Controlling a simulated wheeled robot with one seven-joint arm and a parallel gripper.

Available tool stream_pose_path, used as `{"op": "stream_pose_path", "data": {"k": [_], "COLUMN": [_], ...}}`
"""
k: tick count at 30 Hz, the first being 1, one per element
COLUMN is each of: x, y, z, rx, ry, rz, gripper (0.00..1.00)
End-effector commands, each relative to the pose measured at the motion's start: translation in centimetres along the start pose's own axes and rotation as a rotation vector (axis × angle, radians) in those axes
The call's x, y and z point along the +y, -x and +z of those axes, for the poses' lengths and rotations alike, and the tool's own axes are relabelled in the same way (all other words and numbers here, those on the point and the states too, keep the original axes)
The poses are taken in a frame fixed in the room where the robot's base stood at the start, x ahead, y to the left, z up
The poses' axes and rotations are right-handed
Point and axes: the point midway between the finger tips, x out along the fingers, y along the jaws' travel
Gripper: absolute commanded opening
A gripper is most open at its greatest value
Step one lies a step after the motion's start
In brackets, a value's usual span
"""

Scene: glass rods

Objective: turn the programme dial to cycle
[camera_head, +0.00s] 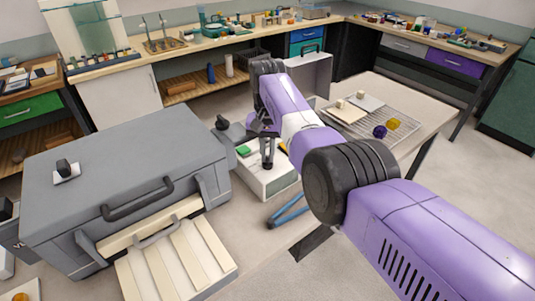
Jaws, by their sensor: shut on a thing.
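A white control box (265,184) stands on the table just right of a big grey kiln-like unit. A green button (243,151) shows on its top. My gripper (267,163) points down onto the top of this box, right of the green button. Its dark fingers are shut on the programme dial, which they hide almost wholly. The dial's marks and the setting it points at cannot be read from here.
The grey unit (120,160) has a handle and a slatted pale drawer pulled out in front. A wire rack (385,125) with small coloured pieces lies at the right. Benches line the back walls.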

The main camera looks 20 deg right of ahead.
Motion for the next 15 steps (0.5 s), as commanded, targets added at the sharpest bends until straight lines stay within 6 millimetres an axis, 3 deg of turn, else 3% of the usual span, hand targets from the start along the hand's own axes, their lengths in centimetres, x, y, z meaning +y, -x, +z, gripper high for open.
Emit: {"op": "stream_pose_path", "data": {"k": [15], "x": [0.0], "y": [0.18], "z": [-0.04], "rx": [0.001], "ry": [-0.056], "rz": [0.0], "gripper": [0.0]}}
